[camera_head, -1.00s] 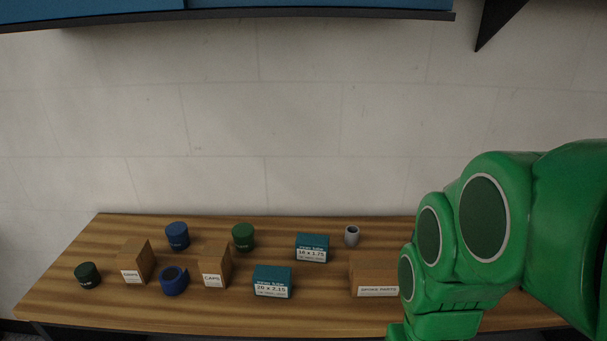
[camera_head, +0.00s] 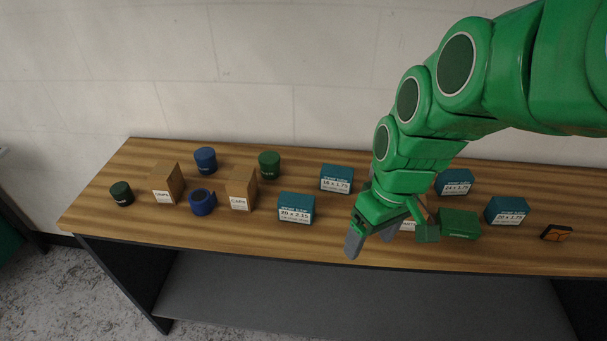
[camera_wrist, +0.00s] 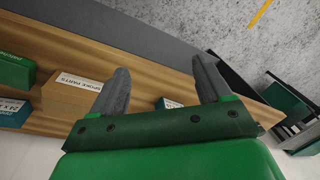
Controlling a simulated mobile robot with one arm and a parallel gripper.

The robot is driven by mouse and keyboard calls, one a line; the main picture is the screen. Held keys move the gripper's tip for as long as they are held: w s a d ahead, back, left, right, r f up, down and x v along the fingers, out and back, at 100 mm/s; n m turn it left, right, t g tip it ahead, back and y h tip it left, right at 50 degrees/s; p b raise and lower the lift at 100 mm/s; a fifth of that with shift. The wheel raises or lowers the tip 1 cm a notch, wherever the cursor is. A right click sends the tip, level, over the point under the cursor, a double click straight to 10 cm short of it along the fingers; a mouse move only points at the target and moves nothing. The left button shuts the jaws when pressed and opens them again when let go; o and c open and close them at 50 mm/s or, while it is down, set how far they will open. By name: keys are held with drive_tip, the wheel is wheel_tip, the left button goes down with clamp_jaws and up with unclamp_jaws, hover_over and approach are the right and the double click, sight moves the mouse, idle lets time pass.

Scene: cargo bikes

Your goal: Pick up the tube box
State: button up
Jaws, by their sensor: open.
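Several teal tube boxes with white labels stand on the wooden bench: a 20 x 2.15 box (camera_head: 296,208), an 18 x 1.75 box (camera_head: 337,179) behind it, and two more boxes to the right, one at the back (camera_head: 455,182) and one nearer the front (camera_head: 507,211). My gripper (camera_head: 372,240) is open, above the bench's front part, right of the 20 x 2.15 box. In the wrist view, the open fingers (camera_wrist: 163,68) have nothing between their tips. A teal box (camera_wrist: 170,103) shows partly between them, farther off; my palm hides the rest.
A cardboard spoke parts box (camera_wrist: 75,92) is mostly hidden by my gripper in the head view. A green box (camera_head: 458,223) and a small black-orange item (camera_head: 556,233) stand right. Cardboard boxes (camera_head: 240,188), a blue roll (camera_head: 202,202) and round containers (camera_head: 269,165) stand left.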

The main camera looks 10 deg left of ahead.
drive_tip(key=w+a+f+n+y, duration=0.1)
drive_tip(key=w+a+f+n, duration=0.1)
drive_tip(key=w+a+n, duration=0.35)
drive_tip(key=n+t+y, duration=0.1)
drive_tip(key=n+y, duration=0.1)
drive_tip(key=n, duration=0.2)
hover_over(297, 199)
drive_tip(key=d, duration=0.1)
wheel_tip(297, 199, down, 5)
drive_tip(key=shift+s+d, duration=0.1)
drive_tip(key=shift+d, duration=0.05)
drive_tip(key=shift+x, duration=1.4)
drive_tip(key=shift+d+x, duration=0.2)
drive_tip(key=shift+x, duration=1.1)
drive_tip(key=shift+d+x, duration=0.2)
drive_tip(key=shift+x, duration=1.1)
drive_tip(key=shift+f, duration=0.15)
drive_tip(key=c, duration=1.2)
drive_tip(key=shift+o, duration=0.2)
